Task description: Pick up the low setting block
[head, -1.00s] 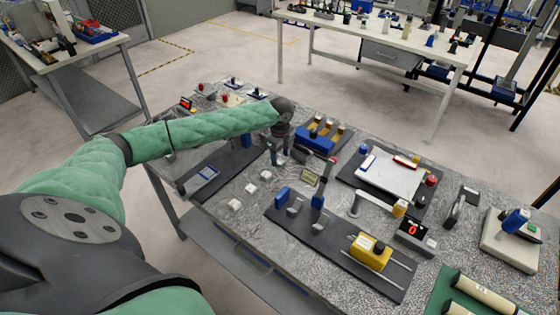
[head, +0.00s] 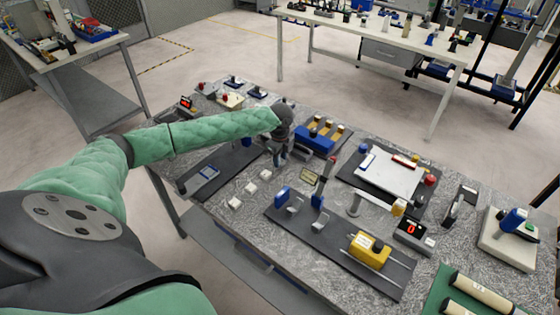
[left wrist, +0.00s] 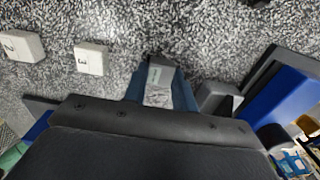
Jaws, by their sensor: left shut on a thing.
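My left gripper (head: 281,157) points down over the table, just left of a blue block rack. In the left wrist view its two blue-grey fingers (left wrist: 160,92) are shut on a small grey block with a pale top, which I take as the low setting block (left wrist: 159,76). In the head view the gripper and arm mostly hide this block. I cannot tell whether it touches the table. My right gripper is not in view.
White numbered blocks (head: 251,188) lie left of the gripper; two show in the left wrist view (left wrist: 92,60). The blue rack (head: 313,141) stands close on the right. A dark plate with a yellow block (head: 370,248) lies in front.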

